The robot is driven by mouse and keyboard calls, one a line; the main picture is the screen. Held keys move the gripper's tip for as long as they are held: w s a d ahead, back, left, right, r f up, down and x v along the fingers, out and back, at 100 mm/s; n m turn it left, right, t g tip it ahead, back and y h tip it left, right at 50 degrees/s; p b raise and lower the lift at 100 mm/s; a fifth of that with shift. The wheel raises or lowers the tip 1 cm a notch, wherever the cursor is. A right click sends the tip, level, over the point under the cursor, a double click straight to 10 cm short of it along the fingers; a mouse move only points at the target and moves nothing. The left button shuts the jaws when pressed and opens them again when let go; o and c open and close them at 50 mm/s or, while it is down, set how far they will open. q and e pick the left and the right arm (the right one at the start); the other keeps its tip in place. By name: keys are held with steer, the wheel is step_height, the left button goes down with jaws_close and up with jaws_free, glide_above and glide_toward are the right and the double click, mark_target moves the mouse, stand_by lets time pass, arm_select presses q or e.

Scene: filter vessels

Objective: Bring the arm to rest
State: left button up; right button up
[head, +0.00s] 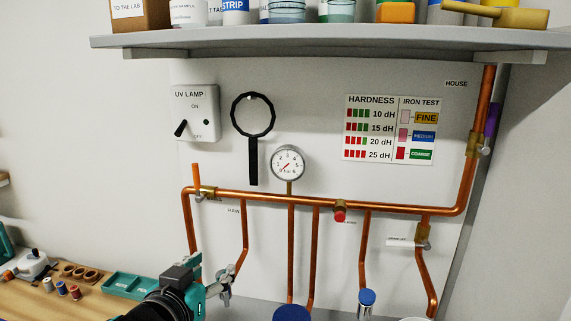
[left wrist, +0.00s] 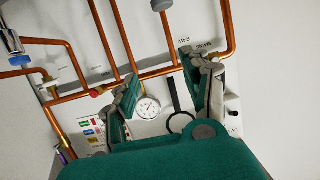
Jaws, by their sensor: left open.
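My left gripper (head: 212,272) is at the lower left of the head view, in front of the copper pipes. In the left wrist view the two teal and grey fingers of my left gripper (left wrist: 158,72) stand wide apart. Nothing is held between them; the panel and pipes show through the gap. My right gripper is in neither view.
Copper pipes (head: 330,204) run across the panel, with a pressure gauge (head: 288,163) above. A black magnifier (head: 253,165) and a UV lamp box (head: 195,113) are on the panel. A loaded shelf (head: 330,42) overhangs. A wooden bench (head: 55,300) with a teal tray (head: 130,283) lies left.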

arm_select(q)
steer(key=s+a+f+g+y, duration=0.1)
steer(key=s+f+g, duration=0.25)
steer(key=f, duration=0.55)
steer(key=s+a+f+g, duration=0.2)
steer(key=s+f, duration=0.2)
steer(key=f, duration=0.6)
steer(key=s+a+f+g+y, duration=0.1)
steer(key=s+a+f+g, duration=0.15)
steer(key=s+f, duration=0.5)
steer(key=s+a+f+g+y, duration=0.1)
steer(key=s+a+f+g, duration=0.15)
steer(key=s+f, duration=0.5)
steer(key=s+f+g, duration=0.1)
steer(key=s+f, duration=0.1)
steer(key=f, duration=1.1)
steer(key=s+f+g, duration=0.1)
steer(key=s+f, duration=0.1)
steer(key=f, duration=1.1)
steer(key=s+a+f, duration=0.2)
steer(key=s+f, duration=1.3)
steer(key=s, duration=0.1)
steer(key=shift+a+g, duration=0.3)
steer(key=shift+g, duration=0.15)
